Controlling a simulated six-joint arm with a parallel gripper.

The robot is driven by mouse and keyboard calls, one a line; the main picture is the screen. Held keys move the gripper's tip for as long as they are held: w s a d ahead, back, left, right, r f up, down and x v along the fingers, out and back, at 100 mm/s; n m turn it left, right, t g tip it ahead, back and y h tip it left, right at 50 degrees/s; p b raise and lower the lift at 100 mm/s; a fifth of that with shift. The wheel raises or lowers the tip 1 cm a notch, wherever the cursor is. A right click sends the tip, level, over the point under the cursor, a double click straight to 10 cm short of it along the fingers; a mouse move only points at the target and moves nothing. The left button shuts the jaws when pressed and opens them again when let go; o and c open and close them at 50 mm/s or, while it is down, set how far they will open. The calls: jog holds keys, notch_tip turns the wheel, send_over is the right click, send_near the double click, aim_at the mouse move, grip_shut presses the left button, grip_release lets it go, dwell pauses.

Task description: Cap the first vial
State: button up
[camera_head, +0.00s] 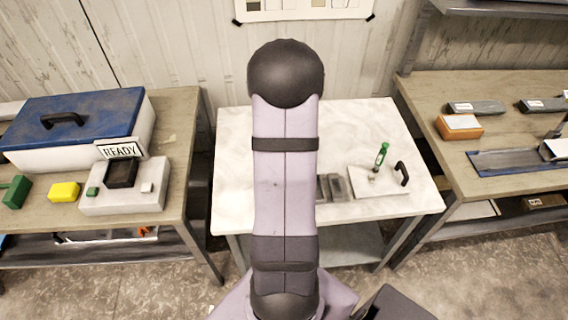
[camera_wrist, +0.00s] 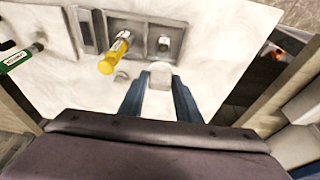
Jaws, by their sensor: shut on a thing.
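In the wrist view my gripper (camera_wrist: 160,76) has its blue fingers closed on a small whitish piece (camera_wrist: 160,69), which looks like a cap. It is held close to the near edge of a grey rack (camera_wrist: 148,25). A green vial (camera_wrist: 20,60) with a label is at the far left. In the head view the green vial (camera_head: 381,155) stands upright on a white tray (camera_head: 365,183). My arm hides my gripper there.
A small grey object (camera_wrist: 121,76) lies near the rack, and another (camera_wrist: 163,43) sits in a rack recess. The white table (camera_head: 235,150) has bare surface around the rack. A black handle (camera_head: 402,173) rises at the tray's right. Side benches hold a blue-lidded box (camera_head: 75,115) and an orange box (camera_head: 459,126).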

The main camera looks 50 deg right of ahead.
jog(key=shift+f, duration=0.15)
notch_tip(320, 180, down, 6)
jog(key=b, duration=0.5)
jog(key=shift+f, duration=0.2)
dwell(2.7)
jog(key=o, duration=1.6)
jog(key=shift+c, duration=0.2)
jog(key=shift+r, duration=0.1)
jog(key=shift+r+p, duration=2.95)
jog(key=shift+r, duration=0.5)
